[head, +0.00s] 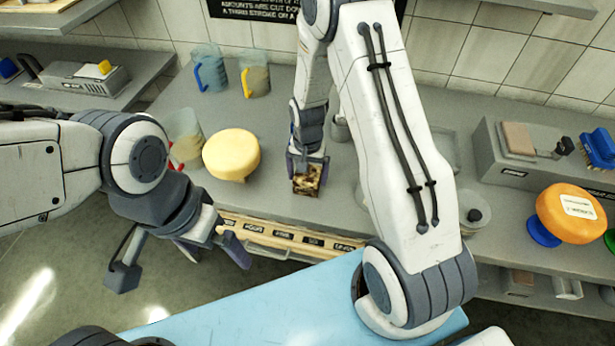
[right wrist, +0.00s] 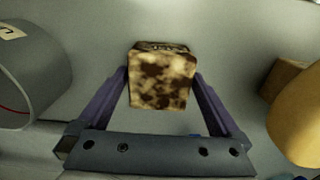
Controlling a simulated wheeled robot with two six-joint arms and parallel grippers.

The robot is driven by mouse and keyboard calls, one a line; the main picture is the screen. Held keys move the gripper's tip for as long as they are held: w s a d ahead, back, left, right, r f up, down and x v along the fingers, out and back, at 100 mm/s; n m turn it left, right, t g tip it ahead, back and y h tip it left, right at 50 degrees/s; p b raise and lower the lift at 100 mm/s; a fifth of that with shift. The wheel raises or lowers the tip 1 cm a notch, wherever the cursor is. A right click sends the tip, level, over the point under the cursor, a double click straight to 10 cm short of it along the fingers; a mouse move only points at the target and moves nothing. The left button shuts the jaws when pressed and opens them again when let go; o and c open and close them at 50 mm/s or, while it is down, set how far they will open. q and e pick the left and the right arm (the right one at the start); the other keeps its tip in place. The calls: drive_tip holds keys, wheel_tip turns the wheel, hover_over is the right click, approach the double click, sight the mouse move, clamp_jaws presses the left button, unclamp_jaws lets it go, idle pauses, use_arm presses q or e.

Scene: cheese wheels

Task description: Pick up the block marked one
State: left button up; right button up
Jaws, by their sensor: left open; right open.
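A small block (head: 307,182) with a mottled brown and cream surface stands on the grey counter. No readable number shows on it. My right gripper (head: 308,162) points down at the block, with its fingers on either side of it. In the right wrist view the block (right wrist: 162,80) sits between the tips of the open fingers, close to both; I cannot tell whether they touch it. My left gripper (head: 180,262) is open and empty in front of the counter, away from the block.
A yellow cheese wheel (head: 231,154) is left of the block. Clear jugs (head: 209,70) stand behind it. A slatted wooden rack with labels (head: 285,235) runs along the counter front. An orange cheese wheel (head: 570,212) and a grey scale (head: 530,155) are at right.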

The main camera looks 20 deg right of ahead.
drive_tip(key=shift+f, duration=0.2)
drive_tip(key=c, duration=1.2)
drive_tip(key=shift+r, duration=0.1)
